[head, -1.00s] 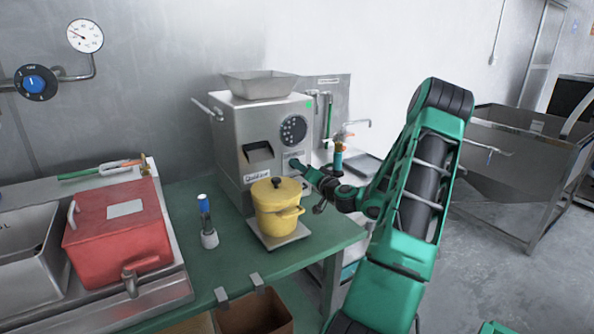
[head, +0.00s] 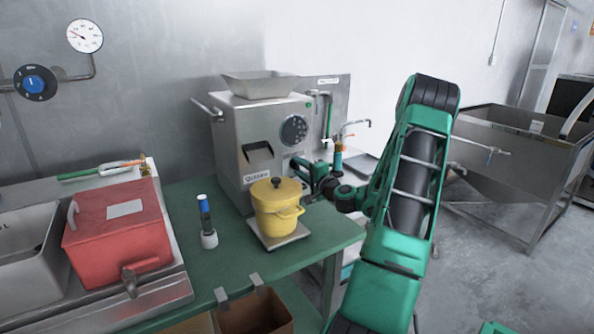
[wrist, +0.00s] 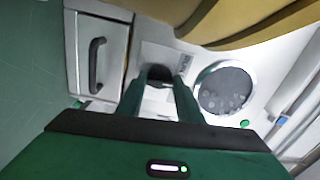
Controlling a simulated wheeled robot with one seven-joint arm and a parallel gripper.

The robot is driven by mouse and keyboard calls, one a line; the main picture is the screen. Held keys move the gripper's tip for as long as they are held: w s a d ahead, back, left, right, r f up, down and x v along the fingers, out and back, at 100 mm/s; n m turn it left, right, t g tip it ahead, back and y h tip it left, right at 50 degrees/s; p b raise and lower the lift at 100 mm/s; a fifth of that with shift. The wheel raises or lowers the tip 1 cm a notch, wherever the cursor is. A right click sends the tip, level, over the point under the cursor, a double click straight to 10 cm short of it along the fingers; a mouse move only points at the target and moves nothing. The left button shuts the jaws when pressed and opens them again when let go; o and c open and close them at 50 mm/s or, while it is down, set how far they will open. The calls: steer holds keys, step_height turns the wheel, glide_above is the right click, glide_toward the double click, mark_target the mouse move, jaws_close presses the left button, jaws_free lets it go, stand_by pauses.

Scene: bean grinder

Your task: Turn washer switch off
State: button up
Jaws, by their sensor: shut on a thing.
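A steel machine (head: 228,135) with a hopper on top stands at the back of the green table. Its front has a round dark dial (head: 294,129), also in the wrist view (wrist: 226,90). My gripper (head: 298,166) is at the machine's lower right front, below the dial. In the wrist view my gripper (wrist: 166,72) has its two green fingers close together on a small dark switch (wrist: 158,75) next to a printed label. The fingers hide most of the switch, so I cannot tell its setting.
A yellow lidded pot (head: 274,207) stands on a plate just left of my gripper. A blue-topped bottle (head: 205,218) and a red box (head: 117,232) are further left. A steel tank (head: 515,155) stands right of my arm.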

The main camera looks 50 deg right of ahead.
steer(key=shift+f+m, duration=0.1)
steer(key=shift+m, duration=0.4)
steer(key=o, duration=1.1)
steer(key=v, duration=1)
steer(key=shift+s+a, duration=0.15)
steer(key=shift+s, duration=0.15)
